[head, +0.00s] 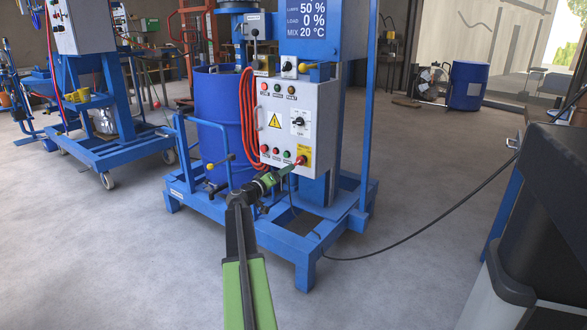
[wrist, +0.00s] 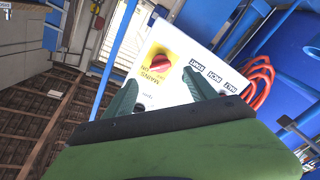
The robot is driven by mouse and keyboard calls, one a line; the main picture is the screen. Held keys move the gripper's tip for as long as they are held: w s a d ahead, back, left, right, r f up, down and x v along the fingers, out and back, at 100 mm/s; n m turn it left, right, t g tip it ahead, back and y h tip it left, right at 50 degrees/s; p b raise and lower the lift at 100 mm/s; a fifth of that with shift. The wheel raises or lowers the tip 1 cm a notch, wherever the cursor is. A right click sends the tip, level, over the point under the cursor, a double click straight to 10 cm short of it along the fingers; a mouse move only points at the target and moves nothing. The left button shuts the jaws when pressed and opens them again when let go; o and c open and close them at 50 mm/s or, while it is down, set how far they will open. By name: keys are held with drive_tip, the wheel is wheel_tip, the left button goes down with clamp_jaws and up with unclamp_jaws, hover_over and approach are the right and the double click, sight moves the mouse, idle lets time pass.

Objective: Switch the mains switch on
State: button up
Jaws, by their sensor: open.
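The mains switch is a red rotary knob (head: 301,160) on a yellow plate, at the lower right of the grey control box (head: 317,106) in the head view. The red knob (wrist: 160,60) also shows in the wrist view, on its yellow plate with "MAINS" lettering. Whether it stands at on or off is too small to tell. My gripper (head: 291,168) reaches the lower right of the box. In the wrist view my gripper (wrist: 161,80) is open, with one dark green finger to each side of the knob in the picture. I cannot tell whether they touch it.
Push buttons and a selector (head: 298,121) share the box. An orange hose (head: 249,115) hangs beside it, near a blue drum (head: 215,110). The blue machine frame (head: 290,240) stands below. A black cable (head: 420,225) crosses the floor. A dark bin-like body (head: 545,210) is at right.

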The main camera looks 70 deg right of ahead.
drive_tip(key=v, duration=0.6)
drive_tip(key=shift+a, duration=0.25)
drive_tip(key=shift+w, duration=0.15)
